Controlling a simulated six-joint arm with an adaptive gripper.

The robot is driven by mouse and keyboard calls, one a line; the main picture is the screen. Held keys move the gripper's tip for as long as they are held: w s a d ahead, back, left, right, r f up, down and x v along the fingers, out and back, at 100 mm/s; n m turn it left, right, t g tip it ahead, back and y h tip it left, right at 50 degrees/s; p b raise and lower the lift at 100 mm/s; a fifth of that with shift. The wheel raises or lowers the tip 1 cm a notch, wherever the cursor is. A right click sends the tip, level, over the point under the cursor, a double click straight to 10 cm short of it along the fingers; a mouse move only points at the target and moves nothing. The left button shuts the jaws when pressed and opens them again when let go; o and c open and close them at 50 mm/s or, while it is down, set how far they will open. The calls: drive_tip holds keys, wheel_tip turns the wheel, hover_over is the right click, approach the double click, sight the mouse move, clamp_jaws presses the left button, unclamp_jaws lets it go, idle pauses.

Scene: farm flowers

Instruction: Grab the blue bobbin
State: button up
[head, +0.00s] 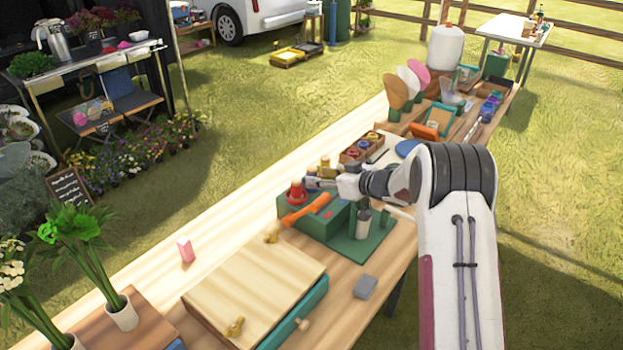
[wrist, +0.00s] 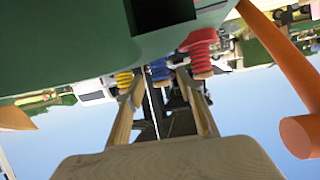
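The blue bobbin (wrist: 160,69) stands between a yellow bobbin (wrist: 124,78) and a red bobbin (wrist: 201,60) in the wrist view, which is upside down. In the head view the blue bobbin (head: 312,183) is small and partly hidden by my gripper (head: 328,183). The red bobbin (head: 297,192) is to its left and the yellow bobbin (head: 325,168) to its right, on the green holder (head: 338,222). My gripper (wrist: 162,84) has its two fingers apart, one on each side of the blue bobbin's line. Contact cannot be told.
An orange-handled tool (head: 309,209) lies across the green holder and shows close in the wrist view (wrist: 295,70). A wooden box (head: 254,285) stands in front, with a grey block (head: 365,287) to its right. The bench's left strip is mostly clear.

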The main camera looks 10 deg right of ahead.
drive_tip(key=shift+x, duration=1.5)
drive_tip(key=shift+c, duration=0.3)
drive_tip(key=c, duration=1)
